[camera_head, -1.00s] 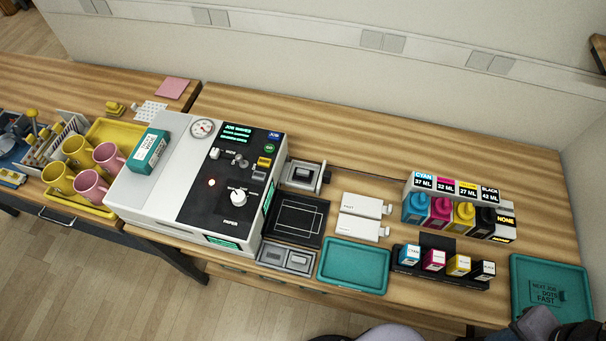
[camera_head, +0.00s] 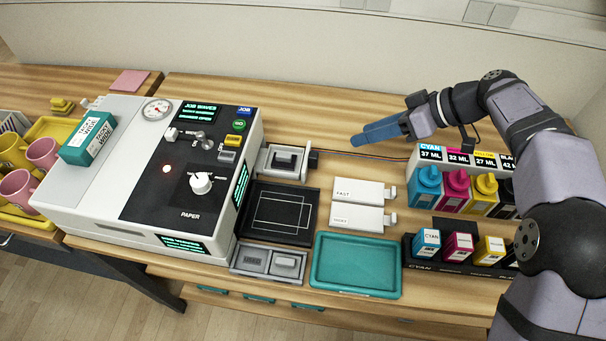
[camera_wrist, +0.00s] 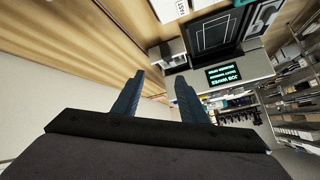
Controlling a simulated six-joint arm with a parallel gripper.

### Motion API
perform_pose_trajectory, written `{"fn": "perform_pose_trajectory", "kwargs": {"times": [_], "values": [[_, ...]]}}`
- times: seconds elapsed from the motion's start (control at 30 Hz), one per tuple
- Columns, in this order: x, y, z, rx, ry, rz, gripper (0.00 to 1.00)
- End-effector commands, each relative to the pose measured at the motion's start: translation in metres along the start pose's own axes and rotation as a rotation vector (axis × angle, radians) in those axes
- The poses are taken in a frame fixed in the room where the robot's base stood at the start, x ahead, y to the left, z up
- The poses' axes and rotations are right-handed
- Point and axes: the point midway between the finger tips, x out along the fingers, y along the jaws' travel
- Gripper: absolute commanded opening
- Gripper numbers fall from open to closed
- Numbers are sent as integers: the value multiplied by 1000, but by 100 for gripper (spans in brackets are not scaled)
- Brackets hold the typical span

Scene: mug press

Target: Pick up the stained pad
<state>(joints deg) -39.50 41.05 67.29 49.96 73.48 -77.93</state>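No pad with a clear stain can be made out. A dark pad-like block (camera_head: 285,161) sits in a grey holder (camera_head: 268,158) right of the press, behind the black framed mat. A grey two-part tray (camera_head: 268,262) in front of the mat holds a pale block (camera_head: 286,261) in its right part. My gripper (camera_head: 362,134) hangs in the air at the back right, blue fingers pointing left, right of the grey holder and apart from it. In the wrist view my gripper (camera_wrist: 160,80) has its fingers spread with nothing between them.
The white press (camera_head: 100,170) stands at left with a teal box (camera_head: 88,138) on it. Two white cards (camera_head: 357,191), a teal tray (camera_head: 355,264), ink bottles (camera_head: 456,189) and small ink boxes (camera_head: 459,245) fill the right side. The back strip of table is mostly clear.

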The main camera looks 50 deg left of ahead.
Motion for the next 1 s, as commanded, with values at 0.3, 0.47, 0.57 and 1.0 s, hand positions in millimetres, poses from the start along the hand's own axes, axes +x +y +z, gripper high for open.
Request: {"fn": "perform_pose_trajectory", "kwargs": {"times": [0.3, 0.47, 0.57, 1.0], "values": [[95, -39, -57, -440, 179, -187, 39], [103, -47, -65, -499, 207, -209, 39], [103, -48, -66, -503, 209, -210, 39], [140, -32, -27, -494, 206, -210, 39]]}}
